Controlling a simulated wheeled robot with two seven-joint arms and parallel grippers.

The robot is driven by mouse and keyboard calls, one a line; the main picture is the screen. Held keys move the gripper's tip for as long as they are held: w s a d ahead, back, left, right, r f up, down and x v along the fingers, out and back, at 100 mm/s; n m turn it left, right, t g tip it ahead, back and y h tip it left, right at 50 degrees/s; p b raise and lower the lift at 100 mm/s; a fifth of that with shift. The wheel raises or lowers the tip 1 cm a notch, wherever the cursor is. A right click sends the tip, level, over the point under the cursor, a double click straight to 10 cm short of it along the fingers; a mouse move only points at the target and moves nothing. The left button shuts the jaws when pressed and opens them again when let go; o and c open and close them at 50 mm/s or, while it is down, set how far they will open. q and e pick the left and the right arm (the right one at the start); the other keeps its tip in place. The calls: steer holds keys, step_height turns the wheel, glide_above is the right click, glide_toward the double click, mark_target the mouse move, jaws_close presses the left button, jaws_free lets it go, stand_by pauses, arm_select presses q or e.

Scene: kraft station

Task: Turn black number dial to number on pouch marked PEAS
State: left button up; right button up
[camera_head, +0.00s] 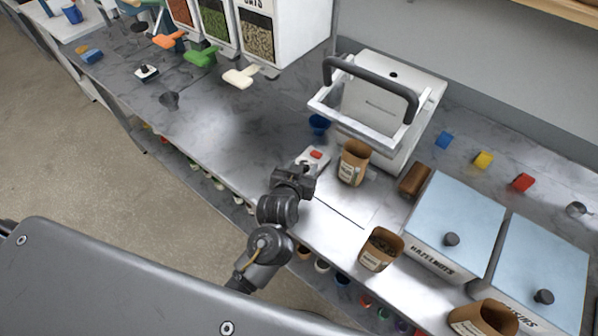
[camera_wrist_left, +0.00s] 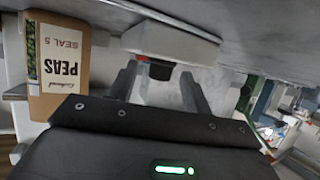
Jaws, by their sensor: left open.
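A brown pouch marked PEAS (camera_wrist_left: 60,68) shows upside down at the left of the left wrist view; its label reads SEAL with what looks like a 5. In the head view a brown pouch (camera_head: 354,163) stands open by the sealer. A small white control box (camera_head: 314,156) with a red button sits left of it. In the left wrist view a black dial (camera_wrist_left: 160,70) sticks out of the white box. My left gripper (camera_head: 299,176) is at the box, its open fingers (camera_wrist_left: 160,82) either side of the dial; contact is unclear. The dial's numbers are hidden.
The white sealer (camera_head: 384,105) with a dark handle stands behind. More brown pouches (camera_head: 380,250) and blue-lidded bins (camera_head: 455,215) are on the right. Dispensers (camera_head: 270,40) stand at the back left. The counter's left middle (camera_head: 220,120) is mostly clear.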

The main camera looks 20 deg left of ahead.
arm_select(q)
steer(key=v, duration=1)
steer(key=shift+s+r+b, duration=0.15)
steer(key=shift+s+b, duration=0.05)
steer(key=shift+b, duration=0.1)
steer(key=shift+s+f, duration=0.15)
steer(key=shift+f, duration=0.05)
steer(key=s+a+f+m+g, duration=0.1)
steer(key=s+a+f+g, duration=0.45)
steer(key=s, duration=0.35)
steer(key=s+a+f+m+g, duration=0.1)
steer(key=s+a+f+g, duration=0.45)
steer(key=s, duration=0.35)
steer(key=s+f+b+x, duration=0.1)
steer(key=s+x, duration=0.2)
steer(key=x, duration=1)
steer(key=s+a+b+x, duration=0.1)
steer(key=s+b+x, duration=0.15)
steer(key=x, duration=0.95)
steer(key=s+a+f+g+b, duration=0.1)
steer(key=s+a+f, duration=0.1)
steer(key=s+f, duration=1.6)
step_height(320, 180, down, 3)
steer(key=shift+a+r+g+b, duration=0.1)
steer(key=shift+a+g+b, duration=0.2)
steer(key=shift+a+b, duration=0.1)
